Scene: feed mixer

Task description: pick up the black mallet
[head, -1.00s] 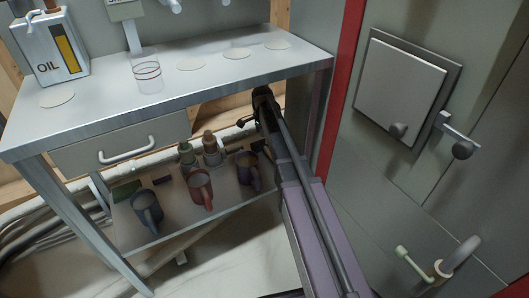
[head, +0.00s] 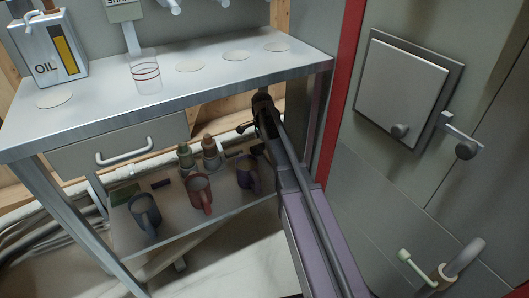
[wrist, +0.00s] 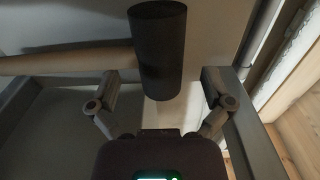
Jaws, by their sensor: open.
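A black cylinder, which looks like the head of the black mallet (wrist: 157,45), stands out at the top centre of the wrist view. Its lower end comes down between my open fingers, and I see a gap on each side. My gripper (wrist: 160,78) is open, with one finger left and one right of the cylinder; no contact shows. In the head view my dark wrist reaches under the bench top at the right end of the lower shelf. There my arm and the shadow hide most of the mallet and the fingers.
The bench top (head: 200,85) is above my gripper. A red post (head: 343,90) stands close on the right.

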